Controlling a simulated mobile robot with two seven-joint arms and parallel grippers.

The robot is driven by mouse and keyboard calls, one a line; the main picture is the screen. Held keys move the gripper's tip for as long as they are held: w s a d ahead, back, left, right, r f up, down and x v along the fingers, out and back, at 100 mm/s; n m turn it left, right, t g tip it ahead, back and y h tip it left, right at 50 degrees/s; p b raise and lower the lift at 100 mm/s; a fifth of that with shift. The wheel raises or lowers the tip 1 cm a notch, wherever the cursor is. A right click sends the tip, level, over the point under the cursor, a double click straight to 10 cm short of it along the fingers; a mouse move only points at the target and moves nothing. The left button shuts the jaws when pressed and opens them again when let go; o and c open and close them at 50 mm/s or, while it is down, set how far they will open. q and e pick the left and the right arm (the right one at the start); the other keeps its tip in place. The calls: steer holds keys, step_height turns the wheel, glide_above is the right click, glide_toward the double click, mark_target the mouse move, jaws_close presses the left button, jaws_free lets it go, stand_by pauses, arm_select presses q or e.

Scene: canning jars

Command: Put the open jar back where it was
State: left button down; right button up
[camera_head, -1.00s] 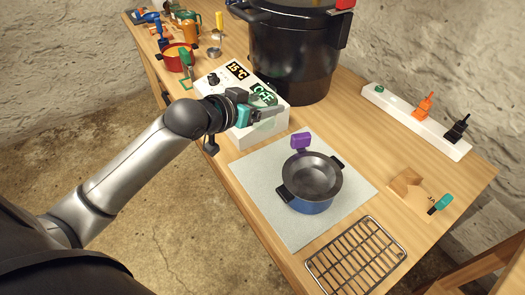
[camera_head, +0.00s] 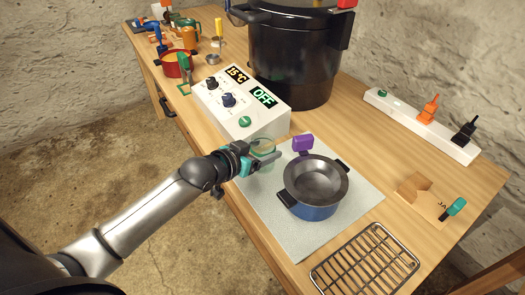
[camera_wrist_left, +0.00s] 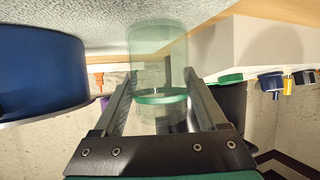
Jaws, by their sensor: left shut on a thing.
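My left gripper (camera_head: 266,159) is shut on a clear greenish glass jar (camera_head: 262,147), beside the control box and over the back left part of the pale grey mat (camera_head: 243,190). In the left wrist view the jar (camera_wrist_left: 158,50) stands between the two fingers, with a green ring around it. The mat surface (camera_wrist_left: 100,14) is close to one end of the jar; I cannot tell whether they touch. My right gripper is not in view.
A blue pot (camera_head: 312,208) with a purple clip (camera_head: 303,143) stands on the mat, right of the jar. The white control box (camera_head: 262,122) reads 15°C and OFF. A big black canner (camera_head: 295,60) stands behind. A wire rack (camera_head: 365,262) lies in front.

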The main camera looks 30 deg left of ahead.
arm_select(q)
steer(key=shift+r, duration=0.1)
steer(key=shift+c, duration=1.9)
jaws_free()
steer(key=o, duration=0.4)
steer(key=shift+s, duration=0.15)
steer(key=p+v, duration=0.3)
steer(key=v, duration=0.8)
steer(key=shift+s+r, duration=0.2)
steer(key=shift+s, duration=0.05)
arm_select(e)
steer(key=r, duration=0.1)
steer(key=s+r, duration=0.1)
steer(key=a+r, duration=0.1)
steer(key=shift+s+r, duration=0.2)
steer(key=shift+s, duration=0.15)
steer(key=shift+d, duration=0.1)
